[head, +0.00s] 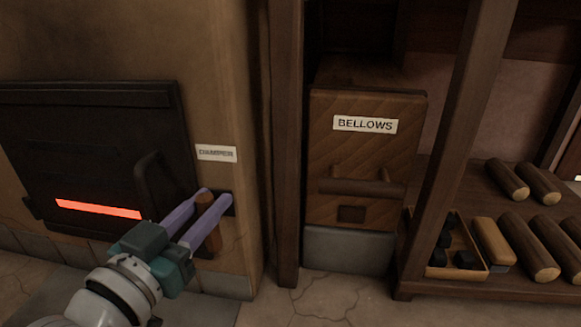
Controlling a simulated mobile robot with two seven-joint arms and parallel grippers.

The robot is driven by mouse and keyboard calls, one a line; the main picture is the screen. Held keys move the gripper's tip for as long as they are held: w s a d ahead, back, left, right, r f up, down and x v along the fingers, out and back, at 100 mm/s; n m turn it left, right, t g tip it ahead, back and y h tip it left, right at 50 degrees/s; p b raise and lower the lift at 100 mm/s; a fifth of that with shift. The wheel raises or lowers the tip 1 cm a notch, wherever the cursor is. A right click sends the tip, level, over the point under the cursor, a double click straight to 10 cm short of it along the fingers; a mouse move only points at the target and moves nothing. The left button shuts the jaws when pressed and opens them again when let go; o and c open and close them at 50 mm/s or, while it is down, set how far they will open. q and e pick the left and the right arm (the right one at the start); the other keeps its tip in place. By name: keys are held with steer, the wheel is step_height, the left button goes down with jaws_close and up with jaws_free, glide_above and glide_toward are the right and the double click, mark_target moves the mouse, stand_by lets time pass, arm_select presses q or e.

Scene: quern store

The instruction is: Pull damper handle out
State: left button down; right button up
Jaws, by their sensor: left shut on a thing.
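The damper handle (206,199) is a small upright brown wooden grip on the oven front, below a white label reading DAMPER (216,153). My left gripper (214,197), with purple fingers and a teal body, reaches up from the lower left and is shut on the handle, one finger on each side. The fingers hide part of the handle. A dark slot or plate (229,204) shows just right of the fingertips. My right gripper is not in view.
A black oven door (100,140) with a glowing red slot is at left. A wooden BELLOWS box (365,155) stands right of a post (286,140). A shelf at right holds several logs (528,245) and a tray of dark lumps (455,262).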

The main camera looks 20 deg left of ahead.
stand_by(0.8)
arm_select(q)
steer(key=s+d+p, duration=0.2)
steer(key=s+p, duration=0.1)
steer(key=s, duration=0.5)
steer(key=shift+p, duration=0.4)
steer(key=c, duration=0.9)
jaws_free()
steer(key=shift+s, duration=0.1)
steer(key=shift+s, duration=0.1)
steer(key=s+p, duration=0.1)
steer(key=s, duration=0.2)
steer(key=s+p, duration=0.1)
steer(key=s, duration=0.2)
steer(key=s+p, duration=0.1)
steer(key=s, duration=0.2)
steer(key=shift+s+d, duration=0.25)
steer(key=shift+s, duration=0.15)
